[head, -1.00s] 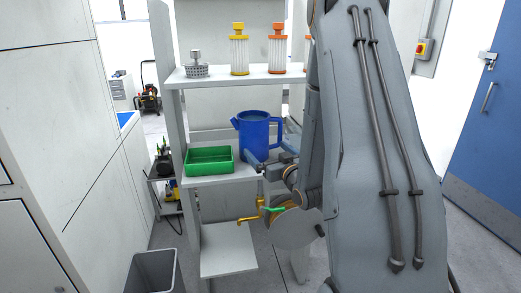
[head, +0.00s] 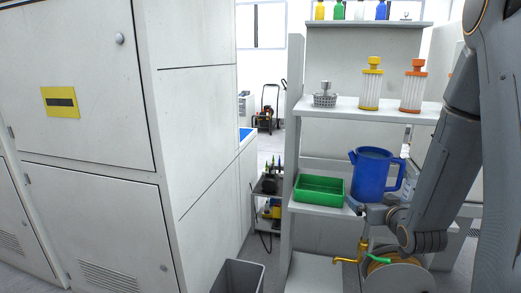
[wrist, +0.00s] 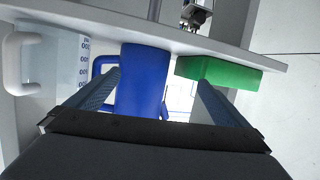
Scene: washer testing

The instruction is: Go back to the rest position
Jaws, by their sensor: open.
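The blue jug (head: 374,173) stands upright on the middle shelf, right of the green tray (head: 319,197). My gripper (wrist: 158,82) is open, and its two fingers show in the wrist view. In that view the blue jug (wrist: 143,80) appears between the fingers, and the green tray (wrist: 222,73) is beyond the right finger. The fingers do not visibly press on the jug; I cannot tell how far they are from it. In the head view my arm comes down at the right and its end is low in front of the jug, partly hiding the shelf edge.
Yellow (head: 370,85) and orange (head: 413,86) filters and a metal strainer (head: 325,96) stand on the shelf above. A yellow-handled tap (head: 350,261) is below. A grey bin (head: 238,277) and a large white cabinet (head: 85,90) are at left. A clear marked container (wrist: 52,62) shows in the wrist view.

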